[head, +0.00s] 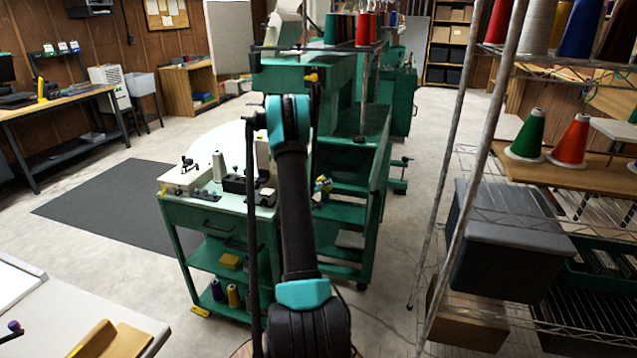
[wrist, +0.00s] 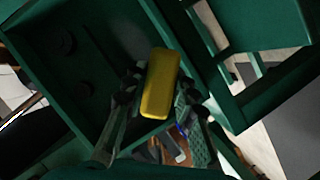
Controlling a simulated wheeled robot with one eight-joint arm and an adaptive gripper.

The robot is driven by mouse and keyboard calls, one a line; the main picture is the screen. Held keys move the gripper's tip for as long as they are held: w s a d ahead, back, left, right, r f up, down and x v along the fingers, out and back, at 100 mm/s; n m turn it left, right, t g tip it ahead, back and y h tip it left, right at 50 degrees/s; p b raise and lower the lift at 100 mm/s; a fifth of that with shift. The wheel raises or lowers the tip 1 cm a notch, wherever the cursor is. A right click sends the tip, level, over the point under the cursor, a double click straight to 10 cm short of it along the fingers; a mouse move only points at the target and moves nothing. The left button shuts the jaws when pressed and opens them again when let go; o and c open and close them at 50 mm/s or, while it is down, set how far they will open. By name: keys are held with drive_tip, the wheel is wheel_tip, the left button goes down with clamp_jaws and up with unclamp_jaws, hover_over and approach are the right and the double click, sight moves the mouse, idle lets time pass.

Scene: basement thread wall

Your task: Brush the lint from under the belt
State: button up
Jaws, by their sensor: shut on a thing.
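My gripper (wrist: 160,108) is shut on a yellow oblong block (wrist: 160,83), with a finger on each side of it. The block looks like a brush body, but no bristles show. It is over a dark green, box-like recess (wrist: 108,50) with raised edges. Dark round parts (wrist: 65,42) show on the recess's inner face. I cannot make out the belt or any lint in either view.
A green cart (head: 215,220) with a pale top stands left of my arm, carrying small parts and spools. A wire rack (head: 480,150) with thread cones and a grey bin (head: 505,240) stands at the right. Concrete floor (head: 405,230) is open between machine and rack.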

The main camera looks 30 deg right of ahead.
sight(332, 175)
drive_tip(key=w+d, duration=0.4)
drive_tip(key=shift+d, duration=0.25)
drive_tip(key=shift+w+d, duration=0.65)
drive_tip(key=shift+d, duration=0.1)
idle(1.2)
drive_tip(key=shift+s+d, duration=0.55)
drive_tip(key=shift+s, duration=0.15)
drive_tip(key=shift+s+d, duration=0.5)
drive_tip(key=shift+s, duration=0.2)
drive_tip(key=shift+s+d, duration=1.7)
drive_tip(key=shift+s, duration=0.25)
drive_tip(key=shift+s+d, duration=1.7)
drive_tip(key=shift+s, duration=0.2)
drive_tip(key=shift+w, duration=0.1)
drive_tip(key=shift+w+a, duration=2.3)
drive_tip(key=shift+w, duration=0.25)
drive_tip(key=shift+w+a, duration=0.55)
drive_tip(key=shift+w, duration=0.2)
drive_tip(key=shift+w+a, duration=0.5)
drive_tip(key=shift+w, duration=0.2)
drive_tip(key=shift+w+a, duration=1.1)
drive_tip(key=shift+w, duration=0.1)
